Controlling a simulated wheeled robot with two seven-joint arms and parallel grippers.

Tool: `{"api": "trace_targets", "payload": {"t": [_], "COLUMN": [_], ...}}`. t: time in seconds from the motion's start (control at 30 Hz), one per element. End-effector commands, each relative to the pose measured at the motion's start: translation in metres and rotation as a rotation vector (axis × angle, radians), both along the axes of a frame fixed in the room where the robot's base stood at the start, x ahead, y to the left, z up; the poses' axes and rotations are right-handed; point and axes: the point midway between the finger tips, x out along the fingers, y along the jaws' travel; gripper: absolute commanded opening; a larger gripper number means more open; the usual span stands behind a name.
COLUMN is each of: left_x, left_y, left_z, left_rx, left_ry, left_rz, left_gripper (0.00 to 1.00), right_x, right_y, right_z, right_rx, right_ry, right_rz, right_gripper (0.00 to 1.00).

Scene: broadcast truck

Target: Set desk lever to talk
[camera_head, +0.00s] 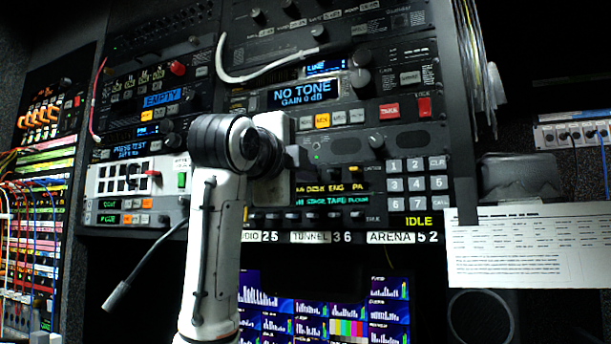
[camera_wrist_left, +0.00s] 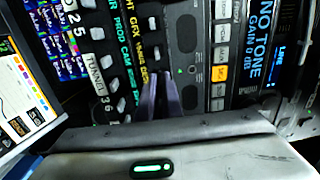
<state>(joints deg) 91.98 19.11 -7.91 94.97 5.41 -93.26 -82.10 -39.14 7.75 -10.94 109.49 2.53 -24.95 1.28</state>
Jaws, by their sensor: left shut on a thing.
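The intercom panel (camera_head: 345,155) carries rows of small levers with lit labels, and DESK is readable in the upper row (camera_head: 316,188). In the head view my left arm and hand (camera_head: 288,135) cover the left part of this panel and hide the fingertips. In the left wrist view my left gripper (camera_wrist_left: 161,96) points at the panel beside the lit lever labels, its dark fingers shut close together. The thing between its fingers is small and mostly hidden; it sits in the lever row, but I cannot tell which lever it is or its position. My right gripper is not in view.
A keypad (camera_head: 416,181) lies right of the levers, with an IDLE display (camera_head: 419,221) below it. Above is the NO TONE display (camera_head: 302,92) with buttons. A grey gooseneck microphone (camera_head: 135,272) sticks out at left. A paper sheet (camera_head: 530,247) hangs at right.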

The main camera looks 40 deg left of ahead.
Motion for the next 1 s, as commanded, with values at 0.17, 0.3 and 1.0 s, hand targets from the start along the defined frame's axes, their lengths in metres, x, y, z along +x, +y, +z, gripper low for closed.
{"api": "trace_targets", "payload": {"t": [0.17, 0.3, 1.0], "left_x": [0.001, 0.003, 0.004], "left_y": [0.002, 0.002, 0.001], "left_z": [-0.021, -0.023, -0.021], "left_rx": [0.043, 0.070, 0.091], "left_ry": [-0.163, -0.280, -0.372], "left_rz": [0.004, 0.004, -0.001], "left_gripper": [0.00, 0.00, 0.24], "right_x": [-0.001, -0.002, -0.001], "right_y": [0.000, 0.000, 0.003], "right_z": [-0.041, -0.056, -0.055], "right_rx": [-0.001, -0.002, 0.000], "right_ry": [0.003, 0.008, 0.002], "right_rz": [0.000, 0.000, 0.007], "right_gripper": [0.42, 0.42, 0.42]}}
